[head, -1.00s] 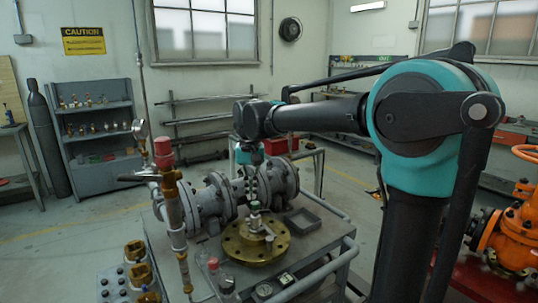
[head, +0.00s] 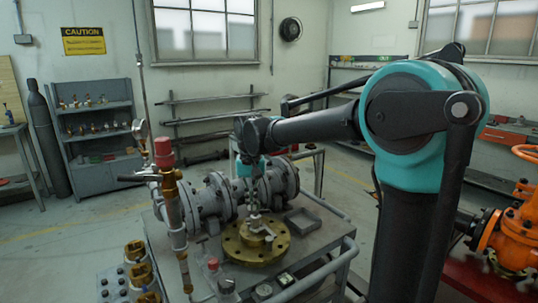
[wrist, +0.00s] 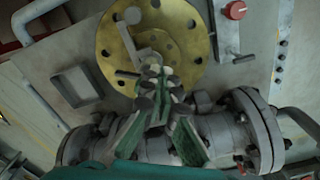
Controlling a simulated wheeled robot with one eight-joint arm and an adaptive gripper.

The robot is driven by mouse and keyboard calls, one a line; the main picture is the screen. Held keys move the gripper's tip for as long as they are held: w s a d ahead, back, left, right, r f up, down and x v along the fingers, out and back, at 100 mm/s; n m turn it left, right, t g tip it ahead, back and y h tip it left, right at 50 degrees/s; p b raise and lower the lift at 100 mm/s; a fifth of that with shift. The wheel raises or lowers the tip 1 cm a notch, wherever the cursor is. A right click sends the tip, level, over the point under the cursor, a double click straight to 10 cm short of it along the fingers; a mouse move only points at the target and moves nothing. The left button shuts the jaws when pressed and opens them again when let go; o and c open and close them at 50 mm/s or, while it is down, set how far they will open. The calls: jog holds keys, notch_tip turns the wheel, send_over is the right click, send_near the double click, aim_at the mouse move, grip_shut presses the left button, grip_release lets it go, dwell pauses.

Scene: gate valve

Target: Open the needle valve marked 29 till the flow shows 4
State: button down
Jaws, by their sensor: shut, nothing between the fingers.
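A brass flange (head: 240,254) lies flat on the grey cart, with a small pale valve fitting (head: 257,229) and its side lever (head: 270,235) on top. The flange (wrist: 112,52) and lever (wrist: 126,35) also show in the wrist view. My gripper (head: 253,209) points down just above the fitting; its closed fingertips (wrist: 154,80) hold nothing and overlap the flange's lower edge in the wrist view. Whether they touch the fitting I cannot tell. No mark 29 and no flow number is legible.
A grey flanged pipe valve (head: 212,203) lies behind the brass flange. A red-capped upright pipe (head: 172,205) stands to the left. An open tray (head: 303,221) and the cart rail (head: 325,270) are on the right. Small dials (head: 263,291) sit at the front.

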jog(key=shift+w+d, duration=0.1)
jog(key=shift+w, duration=0.05)
jog(key=shift+d, duration=0.55)
dwell(0.4)
jog(key=shift+d, duration=0.35)
jog(key=shift+w, duration=0.1)
jog(key=shift+d, duration=0.1)
dwell(0.3)
notch_tip(320, 180, up, 6)
jog(key=shift+s+d, duration=0.15)
jog(key=shift+s, duration=0.25)
dwell(0.4)
